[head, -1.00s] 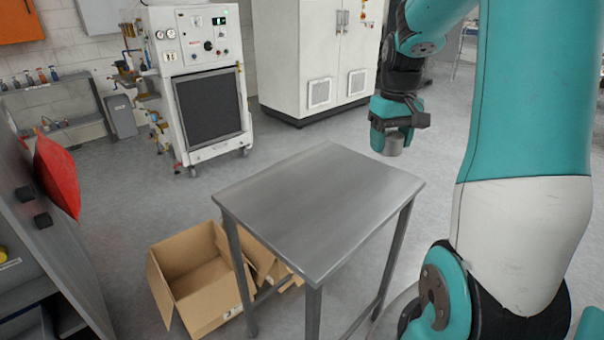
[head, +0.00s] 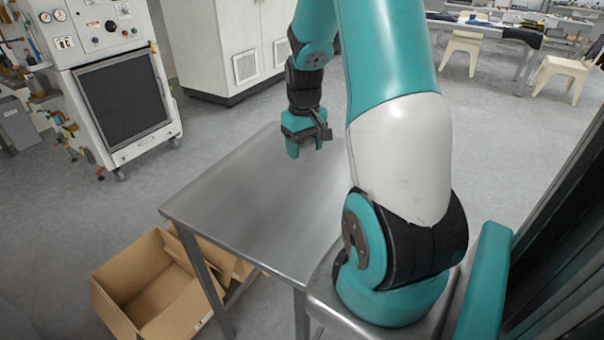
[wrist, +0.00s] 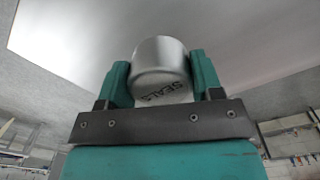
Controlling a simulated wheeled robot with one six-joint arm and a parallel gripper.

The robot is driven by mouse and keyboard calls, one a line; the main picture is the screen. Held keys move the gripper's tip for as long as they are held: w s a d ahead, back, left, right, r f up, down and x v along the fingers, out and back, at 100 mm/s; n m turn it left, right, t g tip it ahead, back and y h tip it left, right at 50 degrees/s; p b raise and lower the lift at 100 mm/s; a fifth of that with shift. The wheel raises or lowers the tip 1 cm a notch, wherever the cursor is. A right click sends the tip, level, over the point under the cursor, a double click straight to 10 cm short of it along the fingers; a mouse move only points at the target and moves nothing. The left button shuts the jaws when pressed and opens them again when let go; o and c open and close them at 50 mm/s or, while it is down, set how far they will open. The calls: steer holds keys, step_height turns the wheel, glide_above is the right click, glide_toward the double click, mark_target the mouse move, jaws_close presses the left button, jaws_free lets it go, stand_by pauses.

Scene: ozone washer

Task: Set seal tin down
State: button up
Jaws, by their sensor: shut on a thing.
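The seal tin (wrist: 160,65) is a silver round tin with "SEALS" lettered on it, seen in the wrist view between the two teal fingers. My gripper (wrist: 160,82) is shut on it. In the head view my gripper (head: 305,148) hangs pointing down over the far part of the steel table (head: 230,215). The tin is hidden behind the fingers there. I cannot tell how far it is above the tabletop. The visible tabletop is bare.
An open cardboard box (head: 150,290) stands on the floor left of the table. A white machine on castors (head: 110,85) and a white cabinet (head: 225,45) stand behind. My arm blocks the view of the table's right side. Stools (head: 465,50) stand far right.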

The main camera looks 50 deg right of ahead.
mark_target(305, 182)
step_height(305, 182, down, 8)
steer(key=shift+f, duration=0.15)
stand_by(0.3)
steer(key=shift+f, duration=0.1)
steer(key=o, duration=0.9)
